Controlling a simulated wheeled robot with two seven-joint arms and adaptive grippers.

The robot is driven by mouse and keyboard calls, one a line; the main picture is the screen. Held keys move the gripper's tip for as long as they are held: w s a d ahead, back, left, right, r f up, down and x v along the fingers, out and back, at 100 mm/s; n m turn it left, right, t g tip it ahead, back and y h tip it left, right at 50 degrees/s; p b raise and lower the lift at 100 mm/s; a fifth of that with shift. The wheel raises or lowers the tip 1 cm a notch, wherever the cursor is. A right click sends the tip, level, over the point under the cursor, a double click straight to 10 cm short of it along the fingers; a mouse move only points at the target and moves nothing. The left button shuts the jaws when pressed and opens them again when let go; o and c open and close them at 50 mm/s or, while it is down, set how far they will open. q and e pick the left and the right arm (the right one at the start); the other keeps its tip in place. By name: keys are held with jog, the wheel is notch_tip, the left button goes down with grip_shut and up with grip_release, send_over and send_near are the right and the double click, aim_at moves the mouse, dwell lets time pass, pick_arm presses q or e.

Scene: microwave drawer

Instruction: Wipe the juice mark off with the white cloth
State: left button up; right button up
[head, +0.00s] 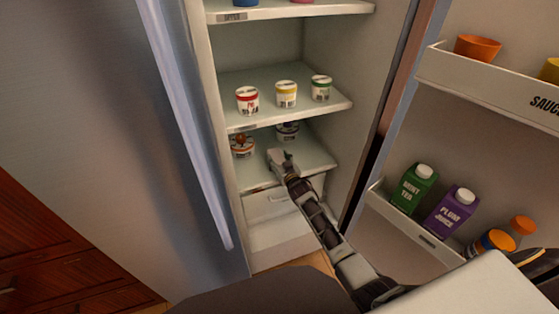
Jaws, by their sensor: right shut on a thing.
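My right gripper (281,157) reaches into the open fridge, low over the lower shelf (315,157). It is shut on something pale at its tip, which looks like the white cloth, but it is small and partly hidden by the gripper. I cannot make out a juice mark; the gripper and arm cover part of the shelf. My left gripper is not in view.
A tub with an orange-brown top (242,147) stands left of the gripper, another tub (288,130) behind it. Several tubs, including a red-rimmed one (247,100), stand on the shelf above. The open door at right holds a green carton (414,188) and purple carton (456,211).

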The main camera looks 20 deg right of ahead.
jog(key=shift+s+a+f, duration=0.1)
jog(key=shift+a+f, duration=0.05)
jog(key=shift+a, duration=1.4)
jog(key=shift+r+p, duration=2.75)
jog(key=shift+r, duration=0.35)
jog(key=shift+r+p, duration=1.5)
jog(key=shift+f, duration=0.1)
